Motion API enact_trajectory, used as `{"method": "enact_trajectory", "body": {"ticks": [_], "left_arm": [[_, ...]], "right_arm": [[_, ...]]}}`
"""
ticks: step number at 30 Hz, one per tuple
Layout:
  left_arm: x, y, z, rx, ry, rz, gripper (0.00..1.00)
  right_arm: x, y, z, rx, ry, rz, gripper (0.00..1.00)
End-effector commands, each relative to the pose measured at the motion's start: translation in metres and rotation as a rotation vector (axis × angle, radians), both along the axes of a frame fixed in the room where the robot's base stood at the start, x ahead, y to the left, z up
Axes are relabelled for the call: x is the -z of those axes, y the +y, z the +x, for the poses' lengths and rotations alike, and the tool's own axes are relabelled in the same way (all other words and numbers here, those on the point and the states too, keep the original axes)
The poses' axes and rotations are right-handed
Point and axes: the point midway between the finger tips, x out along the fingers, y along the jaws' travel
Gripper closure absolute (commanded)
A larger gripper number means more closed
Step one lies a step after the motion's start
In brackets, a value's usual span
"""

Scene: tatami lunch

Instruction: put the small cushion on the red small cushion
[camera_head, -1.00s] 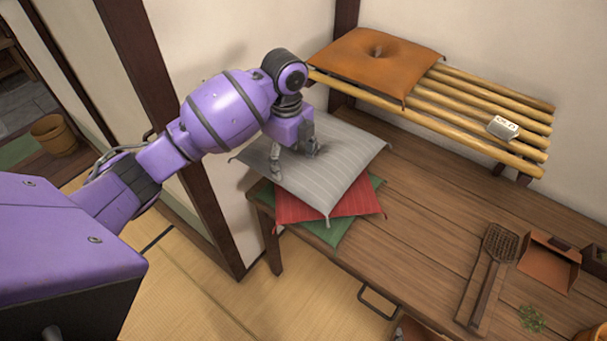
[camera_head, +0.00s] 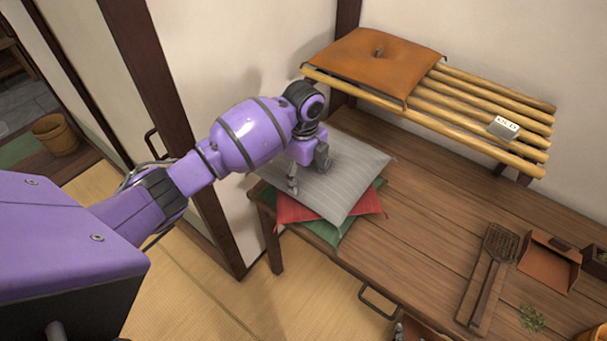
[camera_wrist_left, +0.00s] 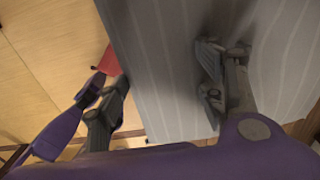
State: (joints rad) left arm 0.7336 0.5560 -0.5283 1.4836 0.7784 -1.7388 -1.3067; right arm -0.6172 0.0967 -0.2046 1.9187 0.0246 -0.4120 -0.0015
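The grey striped small cushion (camera_head: 350,185) lies over the red small cushion (camera_head: 368,203), slightly tilted and turned against it. Red edges show at the front and right. It fills much of the left wrist view (camera_wrist_left: 165,70). My left gripper (camera_head: 307,174) is at the grey cushion's left side. In the left wrist view (camera_wrist_left: 165,82) its fingers stand wide apart, one beside the cushion's edge and one against its face, with cushion between them. My right gripper is not in view.
A green cushion (camera_head: 325,233) lies under the red one on the wooden table (camera_head: 430,220). A slatted bamboo rack (camera_head: 470,107) behind bears an orange cushion (camera_head: 375,60) and a small white box (camera_head: 503,127). A grill paddle (camera_head: 492,265) and dustpan (camera_head: 548,258) lie at right. The table's middle is clear.

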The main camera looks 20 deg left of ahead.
Motion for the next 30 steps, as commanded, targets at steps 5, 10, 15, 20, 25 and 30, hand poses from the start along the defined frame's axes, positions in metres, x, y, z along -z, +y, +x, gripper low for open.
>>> {"method": "enact_trajectory", "body": {"ticks": [5, 10, 15, 20, 25, 30], "left_arm": [[0.000, 0.000, 0.000, 0.000, 0.001, 0.000, 0.18], [0.000, 0.000, 0.000, 0.000, 0.001, 0.000, 0.18], [-0.002, 0.000, 0.000, 0.000, 0.000, 0.000, 0.18], [-0.019, 0.001, 0.001, 0.001, -0.001, 0.001, 0.18], [-0.057, 0.001, 0.001, 0.001, -0.005, 0.001, 0.18], [-0.092, 0.000, 0.001, 0.001, -0.004, 0.001, 0.18]], "right_arm": [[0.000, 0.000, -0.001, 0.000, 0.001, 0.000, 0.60], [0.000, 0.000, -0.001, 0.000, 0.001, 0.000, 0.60], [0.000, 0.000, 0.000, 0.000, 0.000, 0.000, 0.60], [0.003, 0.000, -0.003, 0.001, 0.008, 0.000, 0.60], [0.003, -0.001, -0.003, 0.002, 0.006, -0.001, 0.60], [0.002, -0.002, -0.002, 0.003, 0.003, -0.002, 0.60]]}}
